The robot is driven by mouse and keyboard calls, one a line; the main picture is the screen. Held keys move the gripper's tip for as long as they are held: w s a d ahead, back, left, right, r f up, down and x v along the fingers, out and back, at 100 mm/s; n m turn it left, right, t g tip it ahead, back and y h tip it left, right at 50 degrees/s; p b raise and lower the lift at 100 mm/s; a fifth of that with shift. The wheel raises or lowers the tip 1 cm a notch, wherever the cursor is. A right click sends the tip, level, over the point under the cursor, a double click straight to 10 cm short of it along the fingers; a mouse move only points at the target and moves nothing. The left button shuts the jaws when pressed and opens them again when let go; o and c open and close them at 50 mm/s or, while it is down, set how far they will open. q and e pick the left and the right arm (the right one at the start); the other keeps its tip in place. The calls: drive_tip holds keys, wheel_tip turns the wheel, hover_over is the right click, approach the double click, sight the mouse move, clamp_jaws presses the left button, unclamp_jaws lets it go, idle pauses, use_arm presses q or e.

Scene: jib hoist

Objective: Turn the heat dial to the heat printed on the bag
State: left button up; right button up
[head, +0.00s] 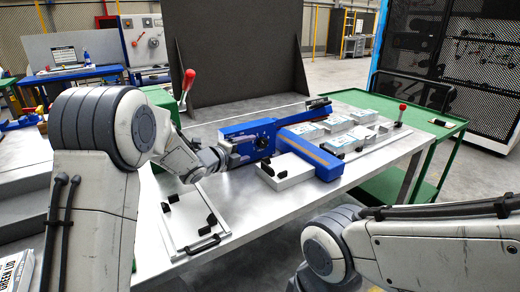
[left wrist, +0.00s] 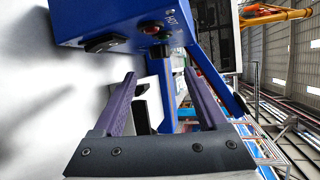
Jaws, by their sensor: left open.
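A blue heat sealer (head: 300,158) stands on the metal table, with a long blue arm. In the left wrist view its blue housing (left wrist: 120,15) fills the top. On the housing are a black knob (left wrist: 105,42), which looks like the heat dial, and a red light near the word HOT. The dial's setting is not readable. My left gripper (left wrist: 162,80) is open with purple fingers, close to the housing and holding nothing. White bags with pale blue labels (head: 345,142) lie right of the sealer. Their print is too small to read. My right gripper is out of view.
A metal frame with a black handle (head: 203,243) lies at the table's front left. A red-knobbed lever (head: 188,82) stands behind my left arm; another (head: 402,108) is at the right. A dark panel (head: 240,50) rises behind. A green cart (head: 425,130) adjoins the right edge.

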sight(262, 143)
use_arm(q)
drive_tip(key=x, duration=0.8)
drive_tip(key=shift+p, duration=0.4)
clamp_jaws()
drive_tip(key=shift+r+g+p, duration=0.25)
drive_tip(key=shift+g+p, duration=0.05)
drive_tip(key=shift+p, duration=0.55)
drive_tip(key=g+y+p, duration=0.1)
drive_tip(key=p, duration=0.6)
drive_tip(key=m+g+y+p, duration=0.1)
drive_tip(key=y+p, duration=0.1)
drive_tip(key=p, duration=0.6)
drive_tip(key=r+g+y+p, duration=0.1)
drive_tip(key=g+p, duration=0.1)
drive_tip(key=p, duration=0.5)
drive_tip(key=shift+w+d+m, duration=0.15)
drive_tip(key=shift+d+m, duration=0.1)
drive_tip(key=shift+m, duration=0.15)
drive_tip(key=shift+f+y+p, duration=0.2)
drive_tip(key=shift+y+p, duration=0.1)
drive_tip(key=shift+p, duration=0.45)
unclamp_jaws()
